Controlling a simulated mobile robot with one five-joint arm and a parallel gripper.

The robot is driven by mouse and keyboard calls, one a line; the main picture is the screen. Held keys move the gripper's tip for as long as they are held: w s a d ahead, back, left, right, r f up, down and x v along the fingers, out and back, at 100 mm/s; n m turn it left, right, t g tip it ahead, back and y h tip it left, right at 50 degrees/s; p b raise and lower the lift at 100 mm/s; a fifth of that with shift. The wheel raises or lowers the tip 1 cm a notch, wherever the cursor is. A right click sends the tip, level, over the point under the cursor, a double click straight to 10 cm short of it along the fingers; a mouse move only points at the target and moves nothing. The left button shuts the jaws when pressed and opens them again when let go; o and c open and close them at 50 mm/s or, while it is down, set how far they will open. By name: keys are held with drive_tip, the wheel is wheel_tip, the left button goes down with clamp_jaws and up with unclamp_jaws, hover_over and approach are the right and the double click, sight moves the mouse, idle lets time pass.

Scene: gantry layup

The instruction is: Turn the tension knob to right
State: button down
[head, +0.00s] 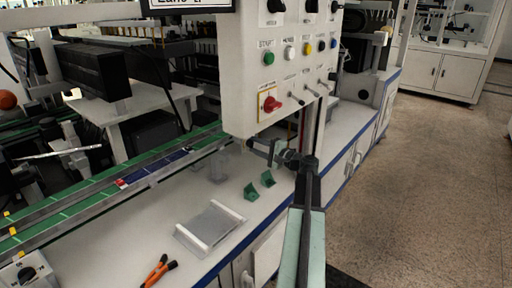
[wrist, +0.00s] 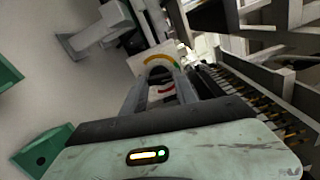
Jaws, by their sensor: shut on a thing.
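A white plate with a coloured arc of green, yellow, orange and red (wrist: 150,62) shows beyond my fingertips in the wrist view. My gripper (wrist: 163,78) reaches to this plate and is shut on what appears to be the tension knob, which is mostly hidden between the fingers. In the head view my gripper (head: 262,148) is just below the lower edge of the control panel, above the white bench. The knob and its arc cannot be made out there, so which way the knob points cannot be told.
The white control panel (head: 240,75) with buttons and a red switch (head: 270,103) hangs above my gripper. Green brackets (head: 267,179), a clear-topped tray (head: 212,228) and orange-handled pliers (head: 160,270) lie on the bench (head: 180,205). The floor (head: 420,170) at right is clear.

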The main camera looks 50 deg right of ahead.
drive_tip(key=c, duration=1)
unclamp_jaws()
drive_tip(key=shift+o, duration=0.2)
drive_tip(key=shift+s, duration=0.1)
drive_tip(key=s, duration=0.7)
drive_tip(key=shift+s+d, duration=0.35)
